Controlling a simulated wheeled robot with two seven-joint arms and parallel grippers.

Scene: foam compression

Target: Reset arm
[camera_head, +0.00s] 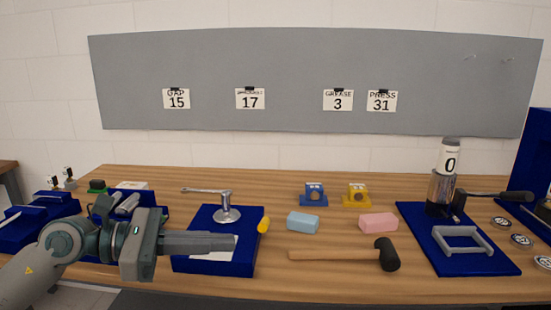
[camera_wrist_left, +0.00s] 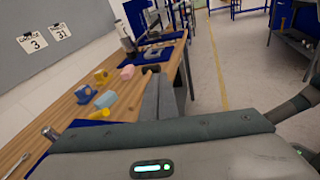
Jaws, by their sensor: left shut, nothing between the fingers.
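My left arm comes in from the left in the head view. Its gripper (camera_head: 233,242) is shut and empty, pointing right over the front of a blue board (camera_head: 215,262). In the left wrist view the shut fingers (camera_wrist_left: 158,98) point ahead along the table's edge. No object is between them. My right gripper is not seen in the head view; a dark arm part shows at the right edge of the left wrist view.
The wooden table (camera_head: 340,275) holds a blue foam block (camera_head: 303,222), a pink foam block (camera_head: 378,223), a mallet (camera_head: 388,254) and a press (camera_head: 441,190) on a blue base. Bare wood lies at the front middle.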

